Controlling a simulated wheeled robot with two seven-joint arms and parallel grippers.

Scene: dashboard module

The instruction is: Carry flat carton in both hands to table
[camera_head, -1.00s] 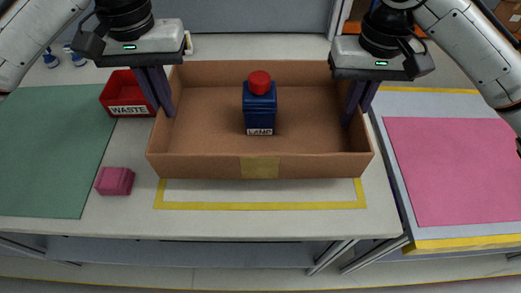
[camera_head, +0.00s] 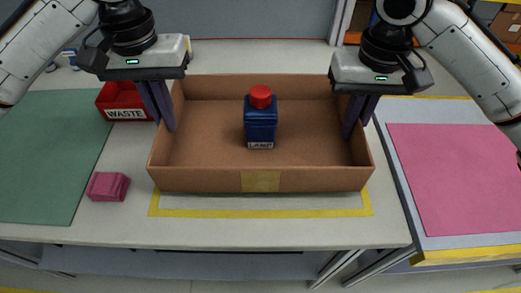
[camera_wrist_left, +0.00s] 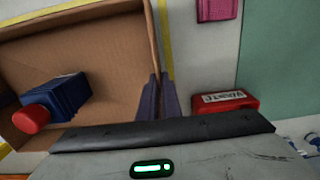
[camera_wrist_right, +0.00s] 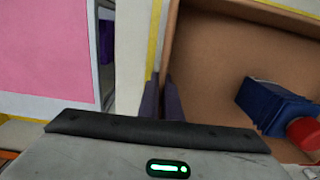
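The flat carton (camera_head: 200,180) is a brown open tray with a tan tape patch on its front wall. It is level, over the yellow-taped outline on the table (camera_head: 300,232); I cannot tell whether it touches the surface. A blue bottle (camera_head: 260,128) with a red cap and a label stands inside. My left gripper (camera_head: 157,108) is shut on the carton's left wall, one finger inside and one outside, as the left wrist view (camera_wrist_left: 159,98) shows. My right gripper (camera_head: 358,116) grips the right wall the same way, also in the right wrist view (camera_wrist_right: 160,98).
A red WASTE bin (camera_head: 122,98) stands close beside the carton's left wall. A pink block (camera_head: 108,186) lies at the front left. A green mat (camera_head: 45,155) covers the table's left end. A pink mat (camera_head: 460,175) lies on a separate surface at right.

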